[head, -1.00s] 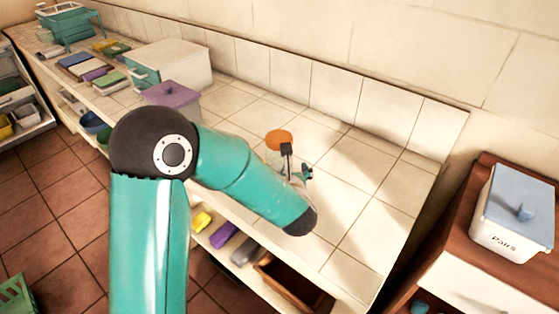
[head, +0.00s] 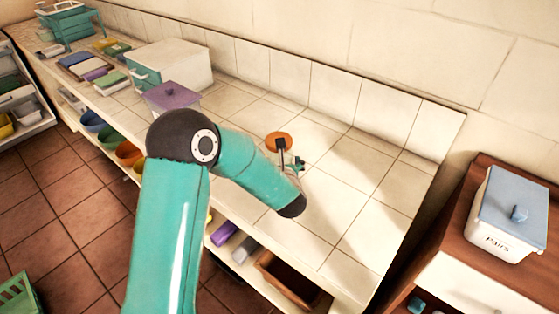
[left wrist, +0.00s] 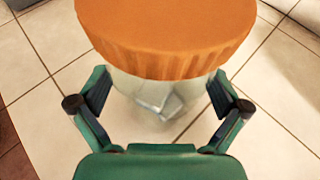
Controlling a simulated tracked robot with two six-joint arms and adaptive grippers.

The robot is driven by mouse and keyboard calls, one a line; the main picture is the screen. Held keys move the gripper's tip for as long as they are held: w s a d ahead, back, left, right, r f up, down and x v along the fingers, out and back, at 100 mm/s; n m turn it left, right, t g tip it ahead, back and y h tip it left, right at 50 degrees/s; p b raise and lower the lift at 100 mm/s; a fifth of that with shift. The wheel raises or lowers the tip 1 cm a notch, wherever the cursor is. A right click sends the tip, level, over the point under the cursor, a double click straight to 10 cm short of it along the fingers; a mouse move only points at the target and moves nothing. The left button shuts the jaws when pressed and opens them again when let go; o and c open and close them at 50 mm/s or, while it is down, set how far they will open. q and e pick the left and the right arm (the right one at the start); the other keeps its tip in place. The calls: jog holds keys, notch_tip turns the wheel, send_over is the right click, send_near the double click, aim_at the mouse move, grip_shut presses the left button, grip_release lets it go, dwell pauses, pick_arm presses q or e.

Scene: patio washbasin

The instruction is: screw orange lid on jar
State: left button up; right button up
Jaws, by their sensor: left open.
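The orange lid (head: 273,140) shows on the tiled counter, partly covered by my left gripper (head: 291,156). In the left wrist view the broad, ribbed orange lid (left wrist: 165,35) fills the top, over a pale, clear jar (left wrist: 150,92). The lid covers the jar's mouth, so I cannot tell how it is seated. My left gripper (left wrist: 160,106) is open, with one finger at each side of the jar in that view and visible gaps to it. In the head view the jar is mostly hidden by the lid and my arm. My right gripper is not in view.
A lidded purple box (head: 172,98) and a white bin (head: 170,66) stand left on the counter (head: 355,190). A tiled wall runs behind. A blue-lidded box (head: 508,215) stands right. The counter right of the jar is clear.

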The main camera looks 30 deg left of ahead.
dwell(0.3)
pick_arm(q)
jog(key=shift+w, duration=0.1)
jog(key=c, duration=1.4)
jog(key=shift+c, duration=0.2)
jog(key=shift+r, duration=0.1)
notch_tip(320, 180, up, 20)
jog(key=o, duration=0.9)
jog(key=c, duration=1.1)
jog(key=shift+c, duration=0.2)
